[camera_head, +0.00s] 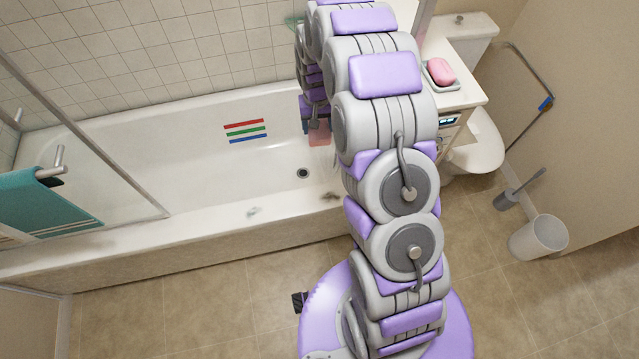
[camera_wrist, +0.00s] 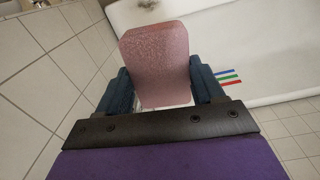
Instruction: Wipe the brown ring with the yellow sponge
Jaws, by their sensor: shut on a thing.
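My gripper (camera_head: 314,127) is over the right end of the bathtub, partly hidden behind my arm. Its two dark blue fingers are shut on a pinkish block that looks like a sponge (camera_wrist: 155,62), seen between them in the wrist view. The block (camera_head: 319,139) looks pink, not yellow. A dark brown smudge (camera_head: 330,196) lies on the tub near its front rim, below and apart from the block in the head view. It also shows at the top of the wrist view (camera_wrist: 203,5). I cannot make out a ring shape in it.
The white bathtub (camera_head: 190,150) has red, green and blue stripes (camera_head: 246,130) and a dark drain (camera_head: 303,173). A faint greenish smudge (camera_head: 253,211) lies on its front rim. Pink soap (camera_head: 441,71) sits on the counter. A glass screen and teal towel (camera_head: 45,205) are left.

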